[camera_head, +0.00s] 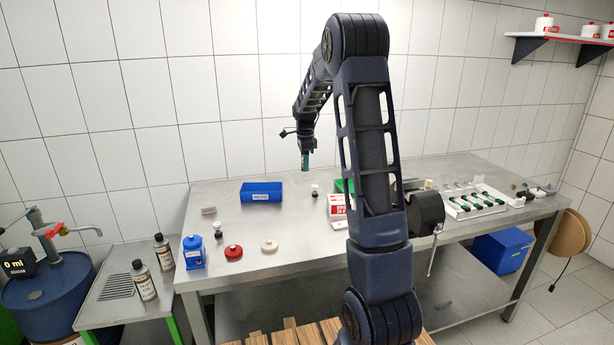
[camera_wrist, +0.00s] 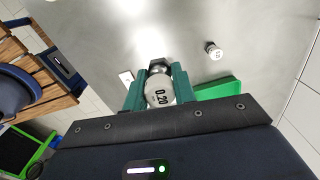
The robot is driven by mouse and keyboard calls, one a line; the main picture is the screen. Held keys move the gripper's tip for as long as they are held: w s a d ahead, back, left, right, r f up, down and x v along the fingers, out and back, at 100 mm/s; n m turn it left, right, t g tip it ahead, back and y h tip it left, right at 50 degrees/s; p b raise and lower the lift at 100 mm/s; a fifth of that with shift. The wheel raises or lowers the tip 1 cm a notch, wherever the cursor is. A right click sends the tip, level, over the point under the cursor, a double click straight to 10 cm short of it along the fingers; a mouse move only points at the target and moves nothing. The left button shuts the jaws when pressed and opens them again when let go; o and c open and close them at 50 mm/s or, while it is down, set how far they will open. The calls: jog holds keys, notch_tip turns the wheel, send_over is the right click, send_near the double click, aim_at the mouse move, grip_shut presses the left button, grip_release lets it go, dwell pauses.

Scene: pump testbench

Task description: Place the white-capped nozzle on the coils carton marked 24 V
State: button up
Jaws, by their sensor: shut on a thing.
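My gripper (camera_head: 306,161) is above the steel table, fingers pointing down. In the wrist view the green fingers of my gripper (camera_wrist: 158,88) are shut on a nozzle (camera_wrist: 160,91) with a round white cap marked 0.20 and a metal end. The held nozzle cannot be made out in the head view. A red and white carton (camera_head: 337,204) stands on the table, partly hidden behind my arm; its marking is too small to read, so I cannot tell if it says 24 V.
Another white-capped piece (camera_head: 315,190) stands on the table; a similar one (camera_wrist: 212,50) shows in the wrist view. A labelled blue bin (camera_head: 261,199), a green bin (camera_head: 345,185), a red disc (camera_head: 233,253) and a cream disc (camera_head: 269,246) are nearby. A parts tray (camera_head: 476,201) lies right.

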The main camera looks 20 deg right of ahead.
notch_tip(320, 180, up, 7)
jog(key=n, duration=0.1)
send_over(340, 198)
jog(key=a, duration=0.1)
jog(key=d, duration=0.1)
notch_tip(340, 198, down, 19)
jog(key=shift+s+f, duration=0.1)
jog(key=shift+f, duration=0.1)
jog(key=shift+f, duration=0.15)
jog(key=o, duration=1)
